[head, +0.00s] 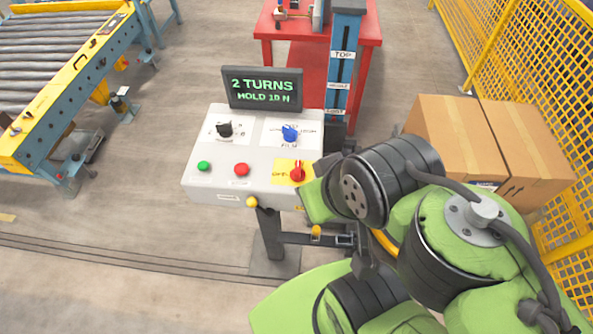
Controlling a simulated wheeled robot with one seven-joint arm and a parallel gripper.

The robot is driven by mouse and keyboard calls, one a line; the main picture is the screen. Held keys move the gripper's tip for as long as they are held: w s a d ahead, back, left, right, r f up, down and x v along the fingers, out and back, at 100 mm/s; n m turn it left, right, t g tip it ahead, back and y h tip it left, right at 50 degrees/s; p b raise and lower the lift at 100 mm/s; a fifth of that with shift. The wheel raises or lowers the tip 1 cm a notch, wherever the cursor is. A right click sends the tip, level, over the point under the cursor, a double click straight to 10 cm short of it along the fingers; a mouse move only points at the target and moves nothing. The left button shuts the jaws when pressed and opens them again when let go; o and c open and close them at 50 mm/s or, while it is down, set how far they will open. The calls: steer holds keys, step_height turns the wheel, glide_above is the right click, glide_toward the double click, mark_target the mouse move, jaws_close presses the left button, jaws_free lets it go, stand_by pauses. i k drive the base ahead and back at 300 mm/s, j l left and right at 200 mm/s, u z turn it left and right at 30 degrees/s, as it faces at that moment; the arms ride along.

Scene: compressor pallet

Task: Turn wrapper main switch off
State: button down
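The wrapper's control console (215,175) stands left of centre on a post. Its main switch appears to be the red rotary knob (298,173) on a yellow plate (283,166) at the lower right of the panel. The knob's handle looks roughly upright; the plate's lettering is too small to read. My green and black arm reaches in from the lower right, and its wrist is just right of the console, close to the red knob. I cannot make out my gripper's fingers; they seem hidden behind the arm. Nothing is seen touching the knob.
The console also has a black knob (225,129), a blue knob (290,133), a green button (204,166), a red button (241,169) and a display (262,88) reading "2 TURNS". Cartons (455,135) and yellow fencing (530,60) stand right; a roller conveyor (55,50) left.

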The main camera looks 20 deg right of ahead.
mark_target(298, 174)
steer(key=j+z, duration=0.25)
steer(key=j, duration=0.15)
steer(key=k+j+z, duration=0.2)
steer(key=j, duration=0.2)
steer(key=k+j+z, duration=0.1)
steer(key=j+z, duration=0.15)
steer(key=j, duration=0.15)
steer(key=k+j+z, duration=0.2)
steer(key=j, duration=0.15)
steer(key=i+l+u, duration=0.2)
steer(key=i, duration=0.2)
steer(key=i+u, duration=0.25)
steer(key=i, duration=0.15)
